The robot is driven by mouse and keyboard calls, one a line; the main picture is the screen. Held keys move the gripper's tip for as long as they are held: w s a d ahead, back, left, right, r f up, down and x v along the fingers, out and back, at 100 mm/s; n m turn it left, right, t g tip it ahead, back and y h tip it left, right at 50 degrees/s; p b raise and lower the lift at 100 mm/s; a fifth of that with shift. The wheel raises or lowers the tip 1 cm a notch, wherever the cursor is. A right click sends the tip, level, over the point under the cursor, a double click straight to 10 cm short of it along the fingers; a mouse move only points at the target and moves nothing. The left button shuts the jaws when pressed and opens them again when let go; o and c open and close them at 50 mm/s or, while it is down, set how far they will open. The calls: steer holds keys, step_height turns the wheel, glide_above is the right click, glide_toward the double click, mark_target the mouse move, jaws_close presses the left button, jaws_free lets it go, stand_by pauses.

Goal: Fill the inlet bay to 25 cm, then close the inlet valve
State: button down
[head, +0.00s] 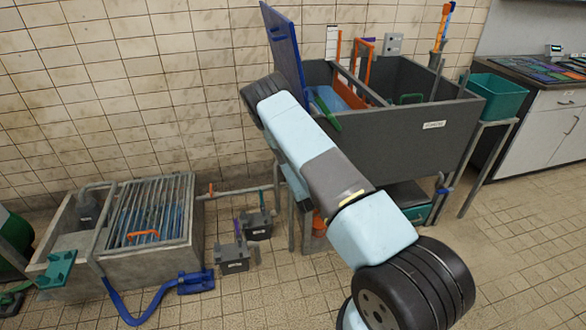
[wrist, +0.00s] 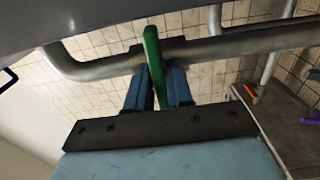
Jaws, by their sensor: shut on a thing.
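A dark grey tank (head: 400,135) stands on legs at the centre right of the head view. Blue shows inside its left part (head: 338,98), by a green strip; I cannot read a water level. My gripper (wrist: 161,85) is hidden behind my arm in the head view. In the wrist view its two blue fingers are shut on a green lever (wrist: 152,48), one on each side. The lever crosses a grey pipe (wrist: 100,68) below a dark grey surface. I cannot tell from any label which valve this is.
A blue panel (head: 284,45) stands upright at the tank's left. A teal bin (head: 497,97) is on a stand at right. A concrete basin (head: 150,255) with a grating, a blue hose (head: 145,308) and small dark boxes (head: 235,260) are at left. Floor is clear at front right.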

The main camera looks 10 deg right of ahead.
steer(key=shift+s+a+f+n, duration=0.2)
steer(key=shift+f+n, duration=0.1)
steer(key=c, duration=1.4)
jaws_free()
steer(key=shift+o, duration=1.2)
steer(key=shift+w+d+r, duration=0.1)
steer(key=s, duration=1.3)
steer(key=shift+s, duration=0.4)
